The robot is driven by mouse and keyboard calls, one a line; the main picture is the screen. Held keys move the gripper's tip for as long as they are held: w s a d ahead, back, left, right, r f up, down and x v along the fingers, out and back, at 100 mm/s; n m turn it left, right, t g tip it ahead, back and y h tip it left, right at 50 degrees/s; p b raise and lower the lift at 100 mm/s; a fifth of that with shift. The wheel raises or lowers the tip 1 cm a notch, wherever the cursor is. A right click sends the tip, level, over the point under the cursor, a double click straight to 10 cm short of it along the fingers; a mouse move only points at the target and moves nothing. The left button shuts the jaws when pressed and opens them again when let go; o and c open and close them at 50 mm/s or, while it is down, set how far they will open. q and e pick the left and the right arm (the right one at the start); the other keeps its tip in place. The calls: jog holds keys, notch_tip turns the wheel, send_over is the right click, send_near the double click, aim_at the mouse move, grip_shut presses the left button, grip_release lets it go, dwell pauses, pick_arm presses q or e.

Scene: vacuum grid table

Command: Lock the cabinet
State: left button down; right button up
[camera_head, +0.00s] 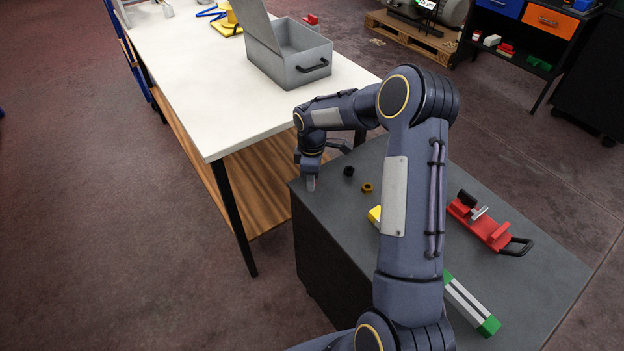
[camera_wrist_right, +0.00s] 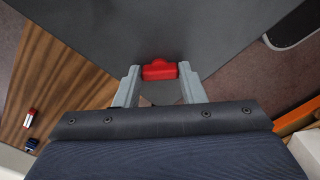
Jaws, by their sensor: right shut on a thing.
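The dark grey cabinet (camera_head: 535,280) stands at the right of the white table; its dark side (camera_head: 335,265) faces the lower left. My right gripper (camera_head: 311,184) points down at the cabinet's far left corner. In the wrist view, its two fingers (camera_wrist_right: 158,88) are shut on a small red piece (camera_wrist_right: 159,70), which lies against or just before a dark grey cabinet surface (camera_wrist_right: 200,25). The red piece may be a key or lock part; its lower end is hidden. My left gripper is out of view.
On the cabinet top are a red vise-like tool (camera_head: 482,225), a green and white bar (camera_head: 470,305), a brass nut (camera_head: 367,188) and a black round part (camera_head: 348,171). The white table (camera_head: 190,85) holds an open grey metal box (camera_head: 305,65).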

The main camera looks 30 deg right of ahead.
jog(key=m+b, duration=0.1)
jog(key=m, duration=0.3)
jog(key=shift+m, duration=0.3)
jog(key=m+b, duration=0.1)
jog(key=m, duration=0.3)
jog(key=shift+m, duration=0.4)
jog(key=o, duration=1)
notch_tip(320, 180, up, 7)
jog(key=shift+r, duration=0.45)
